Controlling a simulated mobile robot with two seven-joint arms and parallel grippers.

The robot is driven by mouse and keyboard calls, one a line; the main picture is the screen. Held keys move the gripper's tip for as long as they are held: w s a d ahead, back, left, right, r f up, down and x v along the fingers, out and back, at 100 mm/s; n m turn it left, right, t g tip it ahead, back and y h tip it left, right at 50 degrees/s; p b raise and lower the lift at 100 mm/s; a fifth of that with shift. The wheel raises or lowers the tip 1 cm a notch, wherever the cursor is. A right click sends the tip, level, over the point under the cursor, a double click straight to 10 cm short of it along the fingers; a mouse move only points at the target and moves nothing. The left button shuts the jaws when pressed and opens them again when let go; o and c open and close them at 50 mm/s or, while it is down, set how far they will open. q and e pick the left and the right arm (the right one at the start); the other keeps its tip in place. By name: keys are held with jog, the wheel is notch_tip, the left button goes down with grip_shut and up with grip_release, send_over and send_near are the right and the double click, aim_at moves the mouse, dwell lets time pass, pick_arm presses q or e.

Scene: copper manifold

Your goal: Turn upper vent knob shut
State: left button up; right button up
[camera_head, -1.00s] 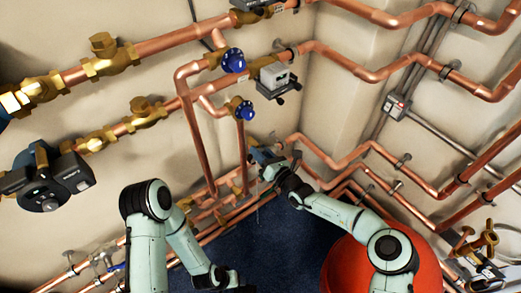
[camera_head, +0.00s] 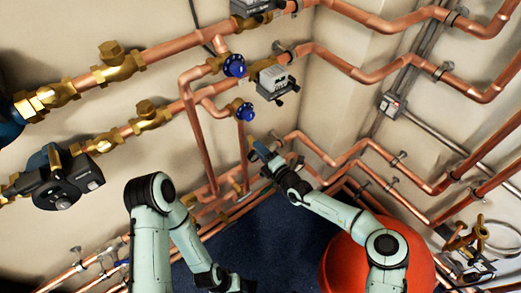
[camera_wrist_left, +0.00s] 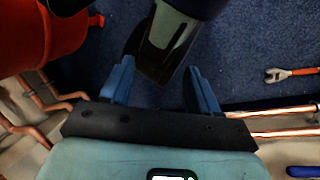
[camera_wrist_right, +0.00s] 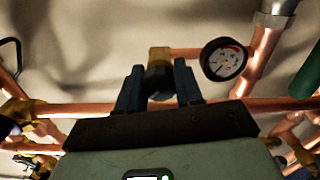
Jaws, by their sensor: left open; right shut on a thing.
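My right gripper (camera_wrist_right: 158,66) is shut on a dark round knob (camera_wrist_right: 159,84) on a brass fitting (camera_wrist_right: 159,54). The frames do not make clear whether this knob is the upper vent knob. In the head view my right gripper (camera_head: 259,149) reaches in among the copper pipes below two blue knobs, and its own fingers hide what it holds. The upper blue knob (camera_head: 235,65) and the lower blue knob (camera_head: 245,111) are apart from the gripper. My left gripper (camera_wrist_left: 160,65) is open and empty, pointing down over the dark blue floor.
A pressure gauge (camera_wrist_right: 223,59) sits just right of my right fingers. Copper pipes (camera_wrist_right: 255,104) run close around them. A red tank (camera_head: 340,262) stands beneath my right arm. A black pump (camera_head: 60,180) is on the left wall. An orange-handled wrench (camera_wrist_left: 290,73) lies on the floor.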

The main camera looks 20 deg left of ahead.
jog(key=m, duration=0.3)
jog(key=shift+s+f+m, duration=0.1)
jog(key=shift+m, duration=0.2)
pick_arm(q)
jog(key=shift+w+a+f+b, duration=0.3)
jog(key=shift+w+f+b, duration=0.15)
jog(key=shift+w, duration=0.15)
pick_arm(e)
jog(key=m, duration=0.5)
jog(key=shift+a, duration=0.1)
jog(key=o, duration=1)
jog(key=shift+o, duration=0.2)
